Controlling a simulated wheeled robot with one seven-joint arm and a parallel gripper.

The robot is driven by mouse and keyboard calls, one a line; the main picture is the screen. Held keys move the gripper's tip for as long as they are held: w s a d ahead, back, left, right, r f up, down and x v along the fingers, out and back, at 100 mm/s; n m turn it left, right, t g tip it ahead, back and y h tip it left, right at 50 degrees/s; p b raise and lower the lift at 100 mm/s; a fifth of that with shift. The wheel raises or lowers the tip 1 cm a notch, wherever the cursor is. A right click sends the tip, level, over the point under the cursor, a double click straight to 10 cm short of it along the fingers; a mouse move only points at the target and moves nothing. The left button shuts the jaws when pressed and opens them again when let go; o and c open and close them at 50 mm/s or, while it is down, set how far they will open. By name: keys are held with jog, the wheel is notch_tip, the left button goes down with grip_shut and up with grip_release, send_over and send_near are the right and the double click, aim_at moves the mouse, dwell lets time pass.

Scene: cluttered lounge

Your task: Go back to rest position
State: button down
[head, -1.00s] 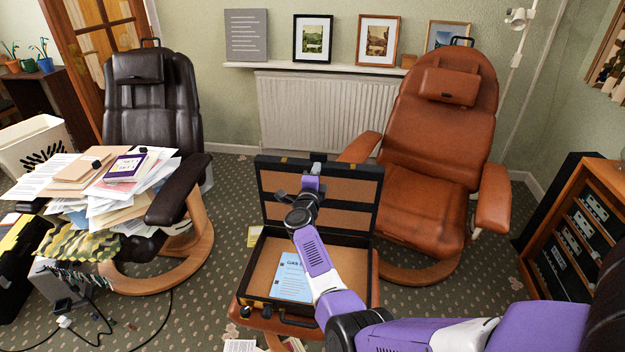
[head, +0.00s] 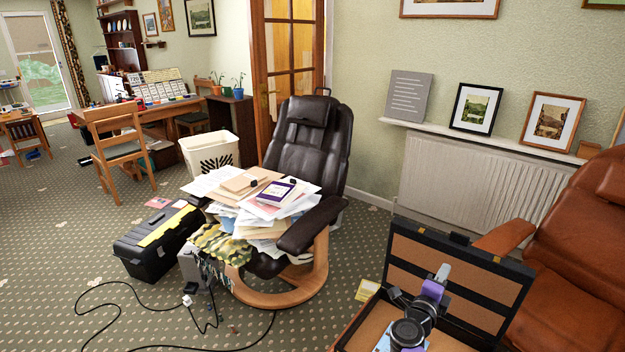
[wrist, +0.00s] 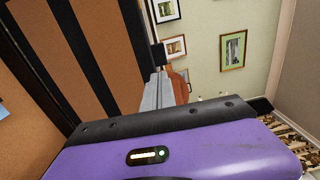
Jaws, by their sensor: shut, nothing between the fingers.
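My gripper (head: 442,272) is at the lower right of the head view, in front of the raised lid of an open black briefcase (head: 478,255) with a tan lining. My purple and grey wrist hangs over the case's base. In the wrist view the grey fingers (wrist: 158,85) are together with nothing between them, beside the lid's tan panels (wrist: 95,40) and dark straps. A blue sheet (head: 385,341) in the case is mostly cut off by the frame and my arm.
A brown leather chair (head: 560,290) stands close at right. A dark chair (head: 312,140) bears a pile of papers (head: 265,205). A black toolbox (head: 150,245) and loose black cables (head: 125,300) lie on the carpet at left. Open carpet (head: 60,220) stretches towards the desk.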

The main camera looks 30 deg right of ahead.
jog(key=a+r+n+t, duration=0.8)
jog(key=r+n, duration=0.2)
jog(key=s+a+n+t+y, duration=0.35)
jog(key=a+n+y, duration=0.2)
jog(key=a, duration=0.25)
jog(key=s+a+n+t+y, duration=0.2)
jog(key=s+a+n+y, duration=0.2)
jog(key=a+n, duration=0.35)
jog(key=s+a+f+n+g+y, duration=0.1)
jog(key=s+a+n+y, duration=0.3)
jog(key=s+a, duration=0.6)
jog(key=s+a+f+n+g+y, duration=0.1)
jog(key=s+a+n+g+y, duration=0.2)
jog(key=s+a, duration=0.7)
jog(key=s+n+g, duration=0.1)
jog(key=s+n, duration=0.1)
jog(key=s, duration=0.3)
jog(key=shift+a+y, duration=0.15)
jog(key=shift+y, duration=0.2)
